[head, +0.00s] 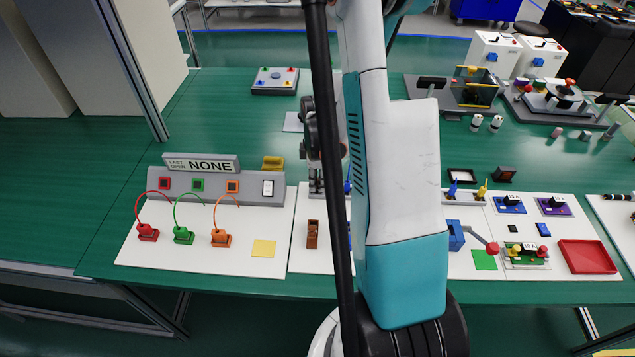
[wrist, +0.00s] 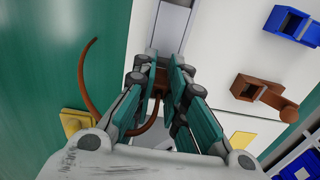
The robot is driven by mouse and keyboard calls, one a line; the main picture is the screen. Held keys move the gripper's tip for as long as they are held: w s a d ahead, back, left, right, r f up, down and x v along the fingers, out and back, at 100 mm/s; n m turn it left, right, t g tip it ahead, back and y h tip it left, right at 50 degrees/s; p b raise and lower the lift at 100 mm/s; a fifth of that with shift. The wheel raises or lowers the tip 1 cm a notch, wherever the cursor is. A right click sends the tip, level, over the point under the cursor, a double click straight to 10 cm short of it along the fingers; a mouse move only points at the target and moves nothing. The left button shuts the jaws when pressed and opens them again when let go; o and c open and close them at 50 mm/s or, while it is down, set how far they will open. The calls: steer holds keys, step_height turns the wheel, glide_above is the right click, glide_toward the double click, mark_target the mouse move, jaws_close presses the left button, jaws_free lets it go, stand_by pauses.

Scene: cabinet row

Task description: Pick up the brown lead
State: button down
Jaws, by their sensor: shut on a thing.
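The brown lead (wrist: 82,80) shows in the wrist view as a curved brown cable. It loops left of my gripper (wrist: 163,68) and back between the fingers. My gripper is shut on the lead's brown end, which is mostly hidden by the teal finger pads. The cable's other end curves up over the green table. In the head view my gripper (head: 315,170) is partly hidden behind my own arm, and I cannot make out the lead. A separate brown block (wrist: 250,88) with a rounded brown part sits on the white board; the block also shows in the head view (head: 312,235).
A grey console (head: 216,188) reading "LAST OPEN NONE" stands left of my gripper. Red (head: 148,232), green (head: 183,235) and orange (head: 221,238) leads arch from it. A yellow block (head: 272,163) is close to my gripper. The green table is clear at far left.

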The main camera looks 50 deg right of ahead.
mark_target(318, 179)
step_height(318, 179, up, 20)
steer(key=p, duration=0.7)
steer(key=shift+r, duration=0.2)
steer(key=shift+r+p, duration=1.25)
steer(key=shift+r, duration=0.3)
